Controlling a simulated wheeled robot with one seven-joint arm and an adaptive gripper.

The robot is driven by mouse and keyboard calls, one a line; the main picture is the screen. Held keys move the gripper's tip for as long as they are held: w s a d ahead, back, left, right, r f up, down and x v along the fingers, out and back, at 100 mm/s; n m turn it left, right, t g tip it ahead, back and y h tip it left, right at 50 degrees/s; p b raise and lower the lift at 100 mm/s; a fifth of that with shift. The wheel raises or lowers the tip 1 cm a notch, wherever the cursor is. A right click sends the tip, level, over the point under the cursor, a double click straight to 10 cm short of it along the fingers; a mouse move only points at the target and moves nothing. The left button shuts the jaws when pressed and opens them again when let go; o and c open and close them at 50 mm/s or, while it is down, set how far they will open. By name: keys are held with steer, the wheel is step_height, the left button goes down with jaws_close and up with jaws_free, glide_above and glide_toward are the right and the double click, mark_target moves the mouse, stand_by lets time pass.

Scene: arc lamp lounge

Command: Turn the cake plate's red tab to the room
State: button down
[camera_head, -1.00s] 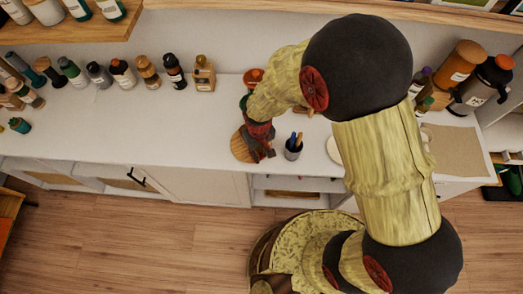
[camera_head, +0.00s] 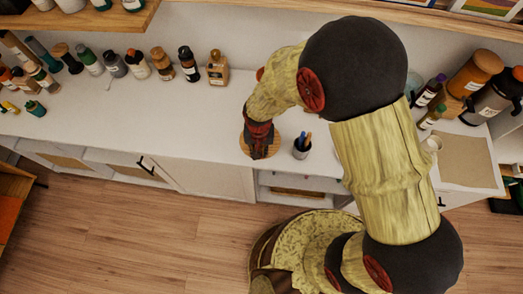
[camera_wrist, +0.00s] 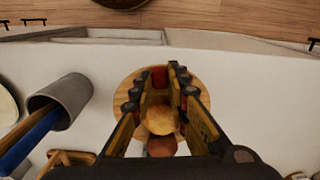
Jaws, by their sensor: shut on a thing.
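The cake plate (camera_wrist: 124,92) is a round wooden disc on the white counter, under my gripper in the wrist view. In the head view its pale wooden edge (camera_head: 244,147) shows beside my gripper (camera_head: 260,155). The red tab (camera_wrist: 160,77) shows between the fingertips, towards the plate's edge on the cabinet-front side. My gripper (camera_wrist: 162,72) is shut on it, with the fingers over the plate. A round, light brown piece (camera_wrist: 160,120) shows between the fingers, over the plate. The fingers hide parts of the plate.
A grey cup (camera_head: 301,150) with pens stands close right of the plate; it also shows in the wrist view (camera_wrist: 66,94). Several bottles (camera_head: 137,64) line the counter's back left. Larger jugs (camera_head: 492,88) stand at the right. The counter left of the plate is clear.

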steer(key=shift+a+m, duration=0.35)
steer(key=shift+m, duration=0.15)
stand_by(0.4)
steer(key=c, duration=1.8)
jaws_free()
steer(key=shift+c, duration=0.2)
steer(key=shift+o, duration=0.6)
steer(key=shift+r, duration=0.1)
step_height(320, 180, up, 12)
